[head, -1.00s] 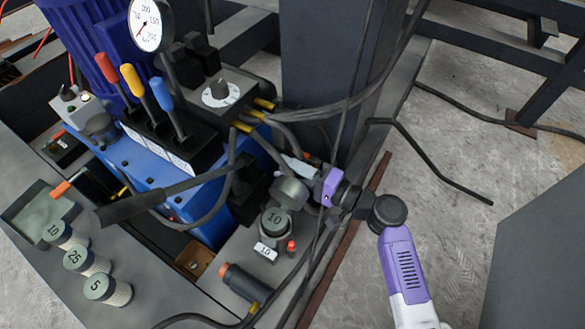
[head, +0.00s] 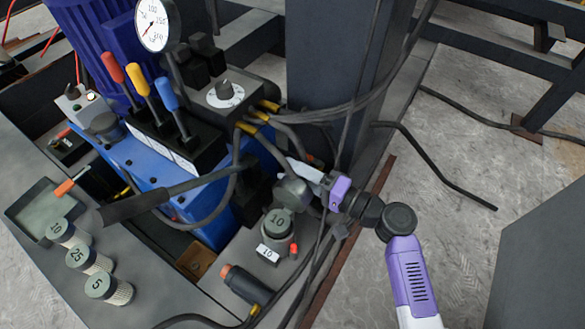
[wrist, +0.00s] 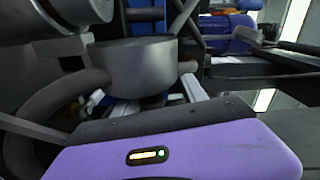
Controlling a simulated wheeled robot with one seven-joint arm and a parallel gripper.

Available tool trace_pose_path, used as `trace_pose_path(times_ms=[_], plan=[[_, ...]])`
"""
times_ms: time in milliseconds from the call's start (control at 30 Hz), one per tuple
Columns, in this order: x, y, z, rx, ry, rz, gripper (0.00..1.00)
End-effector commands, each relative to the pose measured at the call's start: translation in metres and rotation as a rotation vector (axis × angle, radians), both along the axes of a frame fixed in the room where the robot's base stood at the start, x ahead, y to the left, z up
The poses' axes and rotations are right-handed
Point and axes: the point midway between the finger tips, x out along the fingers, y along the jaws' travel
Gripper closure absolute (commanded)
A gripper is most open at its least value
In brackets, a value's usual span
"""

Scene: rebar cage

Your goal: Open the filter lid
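In the wrist view, a grey round part (wrist: 135,66), apparently the lid, is close ahead of my gripper (wrist: 160,101). The pale fingers look spread apart. Whether they touch the lid is hidden.
Hoses (head: 325,115) run close around my gripper, and a dark column (head: 325,60) rises behind it. A black pump handle (head: 165,192) lies left of the housing. Several filter cartridges (head: 90,258) stand at left. Open floor (head: 440,190) lies right.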

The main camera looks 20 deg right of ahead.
Motion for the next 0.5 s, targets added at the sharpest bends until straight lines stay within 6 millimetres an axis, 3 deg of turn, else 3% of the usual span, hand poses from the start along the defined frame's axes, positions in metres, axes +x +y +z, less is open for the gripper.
trace_pose_path(times_ms=[300, 500], plan=[[-0.041, -0.031, 0.001, -0.001, 0.002, -0.004, 0.51], [-0.053, -0.039, 0.000, -0.001, 0.001, -0.002, 0.51]])
